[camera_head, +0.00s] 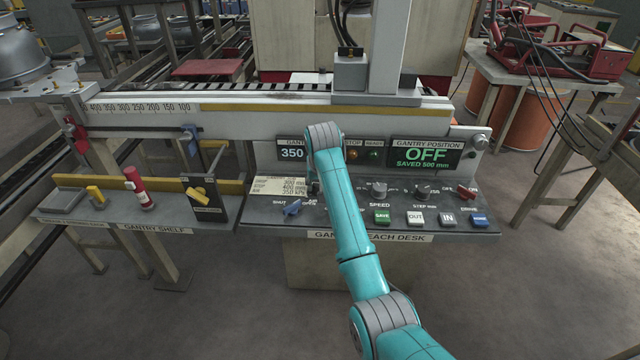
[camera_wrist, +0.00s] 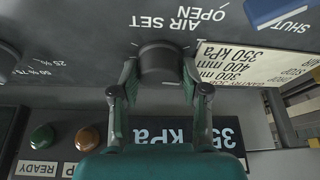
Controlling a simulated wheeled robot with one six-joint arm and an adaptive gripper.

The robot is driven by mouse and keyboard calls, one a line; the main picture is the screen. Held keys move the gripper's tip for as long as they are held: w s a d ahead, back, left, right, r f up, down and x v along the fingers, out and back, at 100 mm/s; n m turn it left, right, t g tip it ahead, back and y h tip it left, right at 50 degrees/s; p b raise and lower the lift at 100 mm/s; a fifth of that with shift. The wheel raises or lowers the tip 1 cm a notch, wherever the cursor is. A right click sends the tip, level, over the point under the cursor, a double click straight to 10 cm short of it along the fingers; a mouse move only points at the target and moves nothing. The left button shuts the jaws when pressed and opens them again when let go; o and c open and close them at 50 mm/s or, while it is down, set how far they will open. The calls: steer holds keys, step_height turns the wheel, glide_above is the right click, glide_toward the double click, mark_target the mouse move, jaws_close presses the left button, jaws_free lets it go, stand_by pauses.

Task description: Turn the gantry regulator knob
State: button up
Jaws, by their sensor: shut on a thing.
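The regulator knob (camera_wrist: 158,57) is dark and round. It stands on the grey desk panel beside the upside-down words AIR SET and OPEN in the wrist view. My gripper (camera_wrist: 158,76) is shut on it, one finger on each side. The knob's pointer cannot be made out. In the head view my teal arm hides most of the gripper and knob. The display (camera_wrist: 180,134) reads 350 kPa, upside down in the wrist view; its 350 (camera_head: 291,154) also shows in the head view. The cream job card (camera_wrist: 255,62) lists 300 mm, 400 mm and 350 kPa.
The gantry position display (camera_head: 426,154) reads OFF, SAVED 500 mm. A blue shut-off lever (camera_head: 292,207), the speed knob (camera_head: 379,188), several push buttons and a red switch (camera_head: 466,191) share the desk. The gantry shelf (camera_head: 120,215) stands at left.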

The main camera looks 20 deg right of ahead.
stand_by(0.3)
steer(key=o, duration=1.1)
steer(key=shift+o, duration=0.2)
steer(key=v, duration=1.2)
steer(key=shift+a, duration=0.15)
